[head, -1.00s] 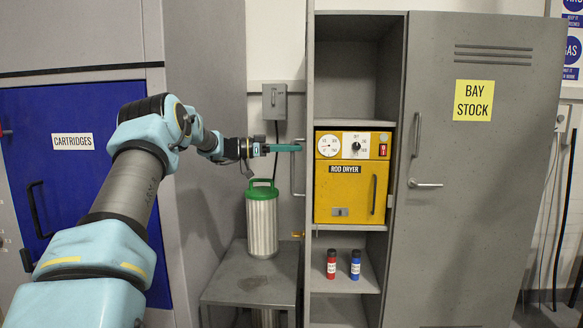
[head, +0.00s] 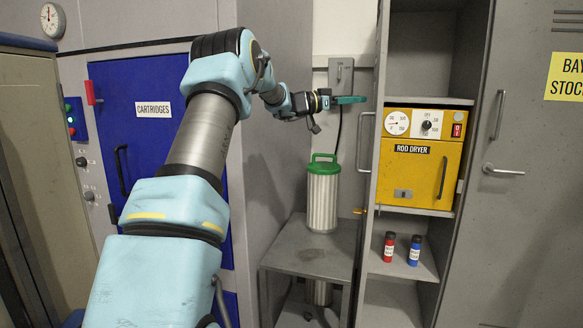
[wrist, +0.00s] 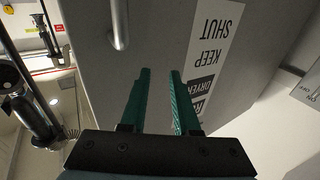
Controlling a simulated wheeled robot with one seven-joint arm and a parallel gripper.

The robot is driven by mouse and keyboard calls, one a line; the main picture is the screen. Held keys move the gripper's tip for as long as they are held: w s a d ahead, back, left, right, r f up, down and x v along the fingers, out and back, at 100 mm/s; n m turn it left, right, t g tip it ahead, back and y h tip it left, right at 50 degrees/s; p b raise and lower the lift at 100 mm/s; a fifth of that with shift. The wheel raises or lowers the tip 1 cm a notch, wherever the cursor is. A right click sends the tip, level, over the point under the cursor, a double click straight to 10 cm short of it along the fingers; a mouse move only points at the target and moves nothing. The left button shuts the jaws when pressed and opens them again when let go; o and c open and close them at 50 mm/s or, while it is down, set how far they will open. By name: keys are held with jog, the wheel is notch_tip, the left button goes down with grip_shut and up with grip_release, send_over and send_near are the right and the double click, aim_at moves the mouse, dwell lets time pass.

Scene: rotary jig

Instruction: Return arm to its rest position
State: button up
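My gripper (head: 350,100) is held out in front of the grey cabinet's left side, with its green fingers pointing right. In the wrist view the two green fingers (wrist: 158,100) stand apart with nothing between them, so it is open. Beyond the fingers in the wrist view is a grey door panel (wrist: 120,90) with a metal handle (wrist: 119,25) and a white label reading KEEP SHUT (wrist: 215,40). My arm reaches forward and is bent at the elbow.
A steel canister with a green lid (head: 322,195) stands on a grey side table (head: 300,258) below my gripper. The cabinet holds a yellow rod dryer (head: 415,160), with a red bottle (head: 389,247) and a blue bottle (head: 414,250) below. A blue cartridges door (head: 150,150) is behind my arm.

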jog(key=s+a+f+n+t+y, duration=0.1)
jog(key=a+f+n+t+y, duration=0.3)
jog(key=a+f+n+y, duration=0.45)
jog(key=s+a+f+n+t+y, duration=0.1)
jog(key=a+f+n+t+y, duration=0.3)
jog(key=a, duration=0.7)
jog(key=s+a+f+n+g+y, duration=0.1)
jog(key=s+a+f+g+y, duration=0.1)
jog(key=s+a+f, duration=0.3)
jog(key=s+a+f+g+y, duration=0.1)
jog(key=s+a+f+y, duration=0.15)
jog(key=s, duration=0.45)
jog(key=s+a+f+n+g+y, duration=0.1)
jog(key=s+a+f+g, duration=0.1)
jog(key=s+a+f, duration=0.4)
jog(key=s+f+g, duration=0.2)
jog(key=s, duration=0.6)
jog(key=s+f+g, duration=0.2)
jog(key=s, duration=0.7)
jog(key=shift+a+g, duration=0.2)
jog(key=shift+g, duration=0.1)
jog(key=shift+o, duration=0.5)
jog(key=shift+s+f+n, duration=0.1)
jog(key=shift+s+n, duration=0.15)
jog(key=shift+s, duration=0.05)
jog(key=shift+o, duration=1.1)
jog(key=shift+w+d, duration=0.1)
